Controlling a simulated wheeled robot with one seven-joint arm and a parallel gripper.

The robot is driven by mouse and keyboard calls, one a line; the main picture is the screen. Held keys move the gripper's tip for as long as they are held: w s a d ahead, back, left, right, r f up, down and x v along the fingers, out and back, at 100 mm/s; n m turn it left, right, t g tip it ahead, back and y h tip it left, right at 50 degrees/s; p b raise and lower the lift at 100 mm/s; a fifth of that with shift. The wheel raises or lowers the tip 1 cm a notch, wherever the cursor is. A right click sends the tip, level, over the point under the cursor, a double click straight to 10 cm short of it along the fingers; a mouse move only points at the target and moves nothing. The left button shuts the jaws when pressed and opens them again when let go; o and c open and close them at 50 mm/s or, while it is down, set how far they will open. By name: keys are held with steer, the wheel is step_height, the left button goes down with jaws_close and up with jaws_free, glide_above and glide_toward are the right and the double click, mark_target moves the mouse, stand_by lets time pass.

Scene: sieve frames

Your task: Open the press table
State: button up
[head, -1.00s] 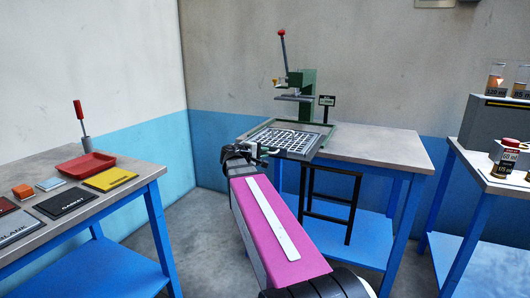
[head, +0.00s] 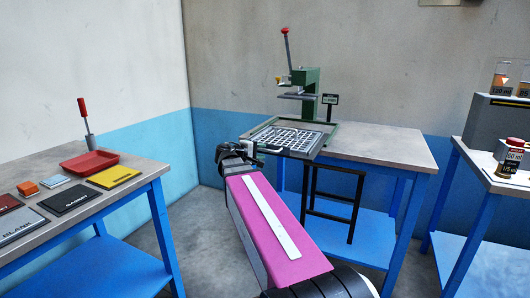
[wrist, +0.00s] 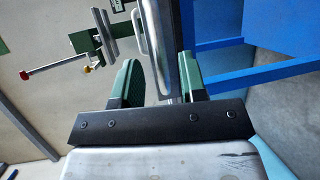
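The press table is a flat grey sliding plate with a dark grid (head: 298,139), in a green frame below the green press (head: 308,88) on a workbench. A pale handle (head: 270,150) is at its near left edge. My gripper (head: 258,154) is at that edge. In the wrist view, my green fingers (wrist: 160,88) stand apart, with the looped metal handle (wrist: 139,38) and the plate's edge (wrist: 169,40) between or just beyond them. I see no firm closing on the handle; exact contact is unclear.
The press has a red-knobbed lever (head: 286,45). A left bench (head: 130,185) holds a red tray (head: 89,162) and flat coloured plates. A right bench (head: 480,165) holds a grey box and jars. A dark stand (head: 333,200) is before the press bench.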

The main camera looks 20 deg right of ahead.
steer(key=v, duration=0.7)
steer(key=shift+a, duration=0.15)
steer(key=s+a+f+m+g+y, duration=0.1)
steer(key=s+f+y, duration=0.15)
steer(key=f, duration=0.65)
steer(key=s+f+g+y, duration=0.15)
steer(key=f+y, duration=0.25)
steer(key=f, duration=0.5)
steer(key=s+a+f+m+g+y, duration=0.1)
steer(key=s+a+f+y, duration=0.3)
steer(key=f, duration=0.4)
steer(key=s+a+f+m+g+y, duration=0.2)
steer(key=s+a+f+m+y, duration=0.1)
steer(key=f, duration=0.5)
steer(key=shift+s+a+f+y, duration=0.25)
steer(key=shift+s+a+y, duration=0.45)
steer(key=shift+s+y, duration=0.1)
steer(key=shift+d, duration=0.1)
